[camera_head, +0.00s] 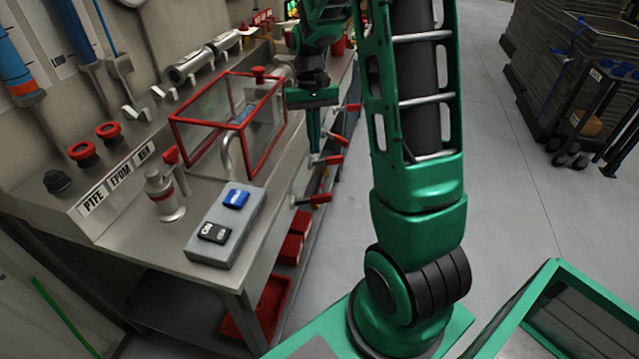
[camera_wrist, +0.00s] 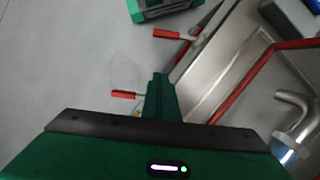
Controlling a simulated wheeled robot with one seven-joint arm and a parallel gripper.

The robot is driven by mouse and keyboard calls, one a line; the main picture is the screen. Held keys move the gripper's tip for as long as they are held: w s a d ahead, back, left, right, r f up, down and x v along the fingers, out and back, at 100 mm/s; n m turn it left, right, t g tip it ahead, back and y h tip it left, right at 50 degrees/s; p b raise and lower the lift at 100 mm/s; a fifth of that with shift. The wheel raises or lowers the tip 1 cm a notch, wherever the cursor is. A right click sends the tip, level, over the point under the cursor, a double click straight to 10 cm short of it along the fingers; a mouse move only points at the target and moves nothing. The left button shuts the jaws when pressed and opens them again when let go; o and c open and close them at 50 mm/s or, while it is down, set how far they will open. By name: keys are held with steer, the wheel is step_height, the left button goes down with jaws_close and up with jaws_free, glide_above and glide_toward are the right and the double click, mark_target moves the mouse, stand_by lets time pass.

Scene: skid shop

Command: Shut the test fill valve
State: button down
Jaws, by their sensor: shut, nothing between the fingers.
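Several red-handled levers stick out along the bench's front edge, among them a near lever (camera_head: 318,198) and a middle lever (camera_head: 328,160). I cannot tell which of them, if any, is the test fill valve. My gripper (camera_head: 314,150) is shut and empty, pointing down at the front edge beside the middle levers. In the wrist view my gripper (camera_wrist: 160,78) has one red lever handle (camera_wrist: 125,94) close to its left and another red handle (camera_wrist: 168,34) farther off. Contact with a lever cannot be made out. The valve bodies are mostly hidden under the edge.
On the bench (camera_head: 135,235) stand a red-framed clear box (camera_head: 205,130), a grey switch box (camera_head: 225,225) and a steel fitting (camera_head: 163,195). Red bins (camera_head: 290,248) sit below.

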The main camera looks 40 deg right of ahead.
mark_target(314, 200)
steer(key=s+a+f, duration=0.2)
steer(key=s+f, duration=0.4)
steer(key=f, duration=0.3)
steer(key=shift+a+f, duration=0.3)
stand_by(0.4)
steer(key=shift+s+d, duration=0.1)
steer(key=shift+d, duration=0.1)
